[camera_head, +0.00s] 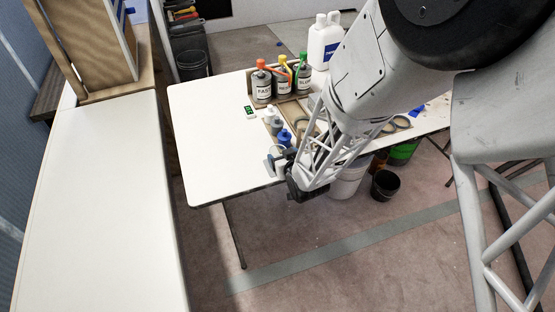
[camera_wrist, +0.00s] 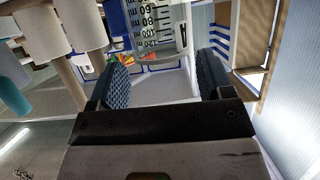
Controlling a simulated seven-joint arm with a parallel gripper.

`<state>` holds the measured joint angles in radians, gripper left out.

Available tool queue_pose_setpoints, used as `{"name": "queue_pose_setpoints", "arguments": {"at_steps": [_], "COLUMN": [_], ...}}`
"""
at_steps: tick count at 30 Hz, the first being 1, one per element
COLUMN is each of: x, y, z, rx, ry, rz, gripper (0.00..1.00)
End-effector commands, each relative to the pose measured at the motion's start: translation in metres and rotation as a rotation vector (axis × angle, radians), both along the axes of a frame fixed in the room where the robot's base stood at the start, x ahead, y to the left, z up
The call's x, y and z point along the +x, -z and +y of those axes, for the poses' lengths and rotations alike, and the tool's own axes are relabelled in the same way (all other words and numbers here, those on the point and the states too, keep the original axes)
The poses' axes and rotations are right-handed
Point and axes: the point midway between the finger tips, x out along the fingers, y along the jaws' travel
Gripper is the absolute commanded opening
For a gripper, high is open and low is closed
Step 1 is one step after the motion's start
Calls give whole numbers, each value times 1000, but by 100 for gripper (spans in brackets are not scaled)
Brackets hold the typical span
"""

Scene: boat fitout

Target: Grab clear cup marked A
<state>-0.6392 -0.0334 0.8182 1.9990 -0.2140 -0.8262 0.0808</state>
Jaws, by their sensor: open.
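The cup appears beyond the pad tips, roughly in line with the gap, and nothing is seen clamped. In the head view my gripper (camera_head: 282,170) is low at the front edge of the white table (camera_head: 215,140). The arm blocks much of that spot, and I cannot make out the cup's A there.
Bottles with red (camera_head: 262,84), yellow (camera_head: 282,80) and green (camera_head: 302,78) tops stand at the table's back, near white jugs (camera_head: 322,42). Small blue and grey items crowd near my gripper. The table's left part is clear. Buckets (camera_head: 347,180) stand on the floor.

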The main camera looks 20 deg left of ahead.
Motion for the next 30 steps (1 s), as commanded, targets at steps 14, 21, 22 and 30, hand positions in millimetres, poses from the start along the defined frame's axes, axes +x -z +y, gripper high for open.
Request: {"name": "queue_pose_setpoints", "arguments": {"at_steps": [14,21,22,30], "x": [5,17,19,30], "y": [3,12,14,20], "z": [6,20,21,34], "rx": [1,0,0,1], "ry": [0,0,0,0], "rz": [-1,0,0,-1], "gripper": [73,73,73,73]}}
